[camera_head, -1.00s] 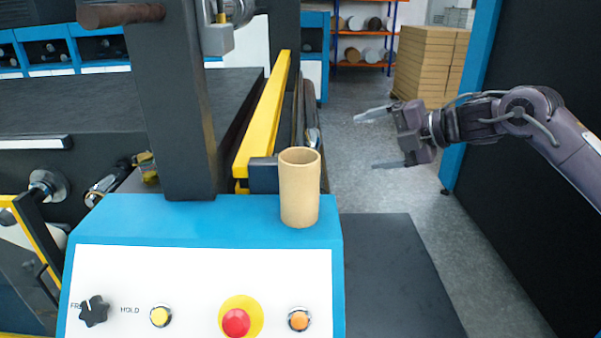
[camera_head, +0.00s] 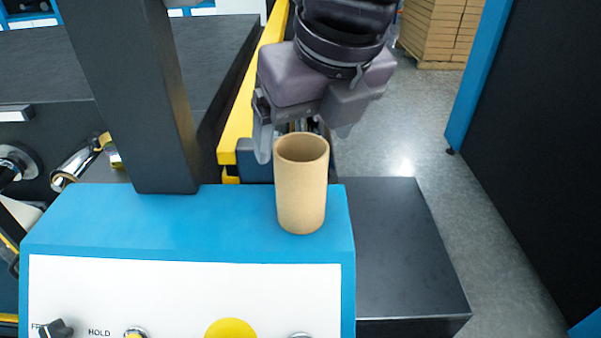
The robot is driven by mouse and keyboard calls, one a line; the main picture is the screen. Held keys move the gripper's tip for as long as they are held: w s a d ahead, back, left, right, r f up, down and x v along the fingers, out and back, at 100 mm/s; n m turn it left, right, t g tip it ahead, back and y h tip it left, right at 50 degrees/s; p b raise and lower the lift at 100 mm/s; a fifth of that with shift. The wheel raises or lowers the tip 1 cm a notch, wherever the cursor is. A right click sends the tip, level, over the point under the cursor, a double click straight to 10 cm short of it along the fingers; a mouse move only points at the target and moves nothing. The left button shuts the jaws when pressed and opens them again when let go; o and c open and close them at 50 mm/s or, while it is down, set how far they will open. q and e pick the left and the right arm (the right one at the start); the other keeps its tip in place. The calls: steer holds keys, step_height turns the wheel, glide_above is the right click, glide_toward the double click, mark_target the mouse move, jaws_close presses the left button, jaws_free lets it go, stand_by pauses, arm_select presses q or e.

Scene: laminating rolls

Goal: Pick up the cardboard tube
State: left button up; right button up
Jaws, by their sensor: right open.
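The cardboard tube (camera_head: 301,192) is a tan, hollow cylinder. It stands upright on the right end of the blue machine top (camera_head: 170,215), above the white control panel. My right gripper (camera_head: 303,143) is just behind and above the tube, pointing down. Its jaws are open, with one finger to the left of the tube's rim and the other to the right. The tube's rim hides part of the space between the fingers, and I cannot tell whether they touch it. My left gripper is not in view.
A dark upright post (camera_head: 138,95) stands to the left of the tube. A yellow bar (camera_head: 243,90) runs back behind it. A low black surface (camera_head: 405,250) lies to the right. Stacked cardboard boxes (camera_head: 435,32) stand at the back, with open floor before them.

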mark_target(298, 160)
steer(key=shift+f, duration=0.35)
steer(key=p+x, duration=0.2)
steer(key=x, duration=0.2)
steer(key=shift+a+f+p, duration=0.1)
steer(key=shift+f+p, duration=0.05)
steer(key=shift+p, duration=0.15)
steer(key=shift+w+a+f, duration=0.1)
steer(key=shift+w+f, duration=0.1)
steer(key=shift+f, duration=0.05)
steer(key=shift+s, duration=0.15)
steer(key=c, duration=1.1)
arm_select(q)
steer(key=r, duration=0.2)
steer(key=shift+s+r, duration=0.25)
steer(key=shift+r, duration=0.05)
